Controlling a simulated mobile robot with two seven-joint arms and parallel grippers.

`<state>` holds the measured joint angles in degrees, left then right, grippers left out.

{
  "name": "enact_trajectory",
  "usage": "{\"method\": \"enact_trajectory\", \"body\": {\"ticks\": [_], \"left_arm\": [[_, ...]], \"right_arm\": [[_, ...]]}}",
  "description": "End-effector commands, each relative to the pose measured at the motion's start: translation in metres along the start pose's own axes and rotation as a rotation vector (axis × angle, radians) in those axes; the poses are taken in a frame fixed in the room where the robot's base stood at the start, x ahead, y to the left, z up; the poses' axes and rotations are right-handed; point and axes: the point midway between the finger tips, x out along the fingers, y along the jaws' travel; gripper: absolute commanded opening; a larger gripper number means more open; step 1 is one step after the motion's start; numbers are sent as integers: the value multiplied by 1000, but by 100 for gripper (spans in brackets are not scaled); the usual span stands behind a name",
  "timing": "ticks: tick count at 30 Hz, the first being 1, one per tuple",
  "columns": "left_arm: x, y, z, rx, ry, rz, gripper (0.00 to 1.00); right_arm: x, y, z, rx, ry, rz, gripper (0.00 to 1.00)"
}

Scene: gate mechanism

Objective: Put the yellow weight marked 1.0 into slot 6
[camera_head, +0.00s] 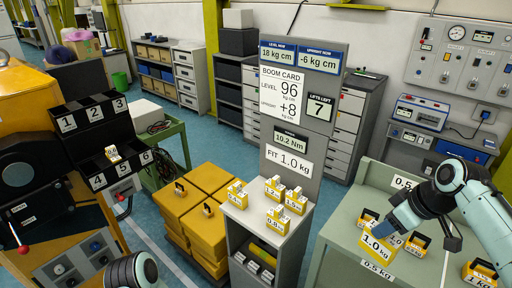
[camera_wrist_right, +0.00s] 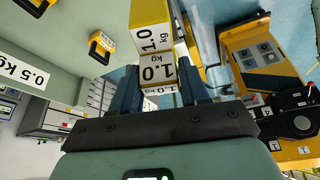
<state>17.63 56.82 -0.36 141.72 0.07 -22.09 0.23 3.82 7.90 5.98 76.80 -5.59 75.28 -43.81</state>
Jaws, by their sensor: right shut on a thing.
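My right gripper (camera_head: 392,226) is shut on the yellow weight marked 1.0 kg (camera_head: 376,244), at the green bench on the right. In the right wrist view the weight (camera_wrist_right: 152,38) sits between the two dark fingers (camera_wrist_right: 160,92), its 1.0 labels showing. I cannot tell whether it touches the bench. The black slot rack stands at the left, with 1, 2, 3 above and 4, 5, 6 below. Slot 6 (camera_head: 146,157) is at the right end of the lower row and looks empty. A small yellow weight (camera_head: 113,154) sits in the lower row, apparently in slot 5. My left gripper is out of view.
Other yellow weights stand on the green bench (camera_head: 340,226) around my right gripper. A grey cabinet (camera_head: 262,232) with several weights and a tall sign panel (camera_head: 300,120) stands mid-way. Yellow blocks (camera_head: 205,185) are stacked left of it, between bench and rack.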

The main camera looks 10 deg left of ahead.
Motion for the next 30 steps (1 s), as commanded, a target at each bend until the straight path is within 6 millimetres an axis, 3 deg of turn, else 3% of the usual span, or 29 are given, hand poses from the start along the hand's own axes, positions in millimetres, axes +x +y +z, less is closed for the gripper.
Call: {"method": "enact_trajectory", "body": {"ticks": [9, 15, 24, 30], "left_arm": [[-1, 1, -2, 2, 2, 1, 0], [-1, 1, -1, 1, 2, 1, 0], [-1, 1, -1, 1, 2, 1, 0], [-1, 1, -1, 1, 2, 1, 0]], "right_arm": [[110, -12, 24, 305, -2, 127, 0], [173, -24, 38, 472, 0, 198, 0], [240, -45, 50, 628, 2, 262, 0], [255, -49, 52, 677, 7, 281, 0]]}}
